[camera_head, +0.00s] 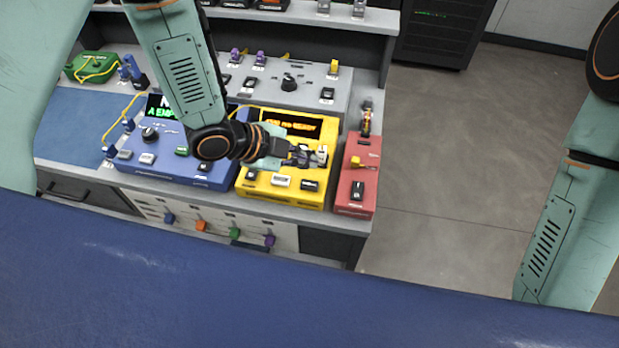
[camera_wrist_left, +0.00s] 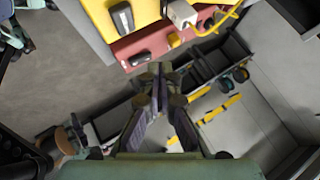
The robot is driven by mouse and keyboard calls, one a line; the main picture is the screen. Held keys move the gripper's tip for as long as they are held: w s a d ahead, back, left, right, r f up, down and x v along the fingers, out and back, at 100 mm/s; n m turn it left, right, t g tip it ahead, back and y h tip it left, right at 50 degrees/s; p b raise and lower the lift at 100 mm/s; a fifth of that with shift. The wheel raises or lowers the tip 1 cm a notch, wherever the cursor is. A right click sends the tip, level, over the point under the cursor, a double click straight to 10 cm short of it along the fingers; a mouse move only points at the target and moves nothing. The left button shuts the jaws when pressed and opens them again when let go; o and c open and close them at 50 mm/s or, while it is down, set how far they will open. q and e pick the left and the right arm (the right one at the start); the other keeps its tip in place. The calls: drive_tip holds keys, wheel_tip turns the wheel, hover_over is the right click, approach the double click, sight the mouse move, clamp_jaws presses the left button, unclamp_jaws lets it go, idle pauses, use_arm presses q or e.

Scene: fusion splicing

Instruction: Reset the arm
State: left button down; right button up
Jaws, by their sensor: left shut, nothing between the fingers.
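My left arm reaches in from the upper left in the head view. Its gripper (camera_head: 308,157) hangs over the front right part of the yellow box (camera_head: 262,191), which has a lit display. The left gripper also shows in the left wrist view (camera_wrist_left: 158,75), its fingertips together with nothing between them. Whether it touches the yellow box cannot be told. My right arm shows only as links at the right edge of the head view, and its gripper is out of the picture.
A blue box (camera_head: 185,168) with a display stands left of the yellow one. A narrow red box (camera_head: 358,185) stands on the right at the grey bench's end. A grey box (camera_head: 280,90) lies behind, and a green reel (camera_head: 88,67) at the far left. Open floor (camera_head: 470,140) lies right.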

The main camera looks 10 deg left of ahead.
idle(0.8)
use_arm(q)
drive_tip(key=shift+a+f+n, duration=0.1)
drive_tip(key=shift+n, duration=0.4)
drive_tip(key=n, duration=0.1)
drive_tip(key=s+a+f+n+y, duration=0.1)
drive_tip(key=n, duration=0.1)
drive_tip(key=a+f+n, duration=0.1)
drive_tip(key=n, duration=0.1)
drive_tip(key=shift+s+a+y, duration=0.15)
drive_tip(key=shift+a+y, duration=0.05)
drive_tip(key=shift+y, duration=0.2)
drive_tip(key=s+a+f+n+g+y+b, duration=0.1)
drive_tip(key=s+a+f+n+y+b, duration=0.1)
drive_tip(key=s+f, duration=0.6)
drive_tip(key=s+a+f+n+g+y+b, duration=0.1)
drive_tip(key=s+a+f+n+g+b, duration=0.1)
drive_tip(key=s+a+f+n+b, duration=0.2)
drive_tip(key=s+a+f+n+g+y+b, duration=0.2)
drive_tip(key=s+a+f+n+b, duration=0.2)
drive_tip(key=s+f+n+b, duration=0.4)
drive_tip(key=s+f+b, duration=0.1)
drive_tip(key=s+f, duration=0.3)
drive_tip(key=s, duration=0.3)
drive_tip(key=shift+y, duration=0.3)
